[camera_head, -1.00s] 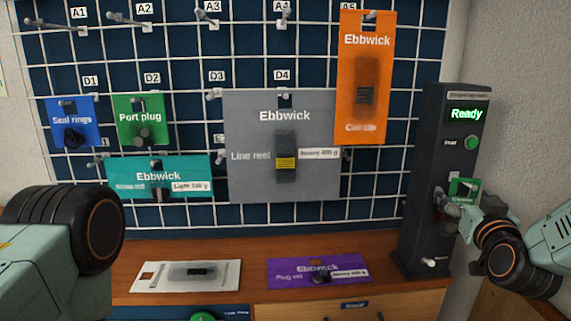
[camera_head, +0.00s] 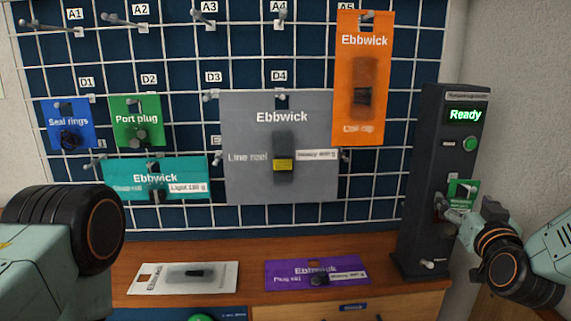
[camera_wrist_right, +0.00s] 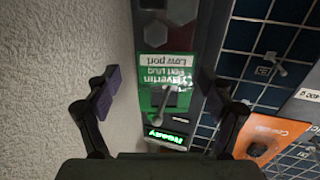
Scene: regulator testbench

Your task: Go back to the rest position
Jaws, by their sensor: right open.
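My right gripper (camera_head: 450,212) is in front of the lower part of the dark test column (camera_head: 435,150) at the right. A small green card (camera_head: 461,192) is on the column just above it. In the right wrist view, my right gripper (camera_wrist_right: 160,85) is open, its two dark fingers apart with nothing between them touching. The green card (camera_wrist_right: 165,75), reading "Low port" upside down, shows beyond the gap, apart from the fingers. The column's screen reads "Ready". My left arm shows at the lower left; its gripper is out of view.
A wire grid wall holds a blue card (camera_head: 70,124), a green card (camera_head: 137,121), a teal card (camera_head: 157,180), a grey card (camera_head: 279,147) and an orange card (camera_head: 361,78). A white card (camera_head: 183,278) and a purple card (camera_head: 316,272) lie on the wooden bench (camera_head: 250,252).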

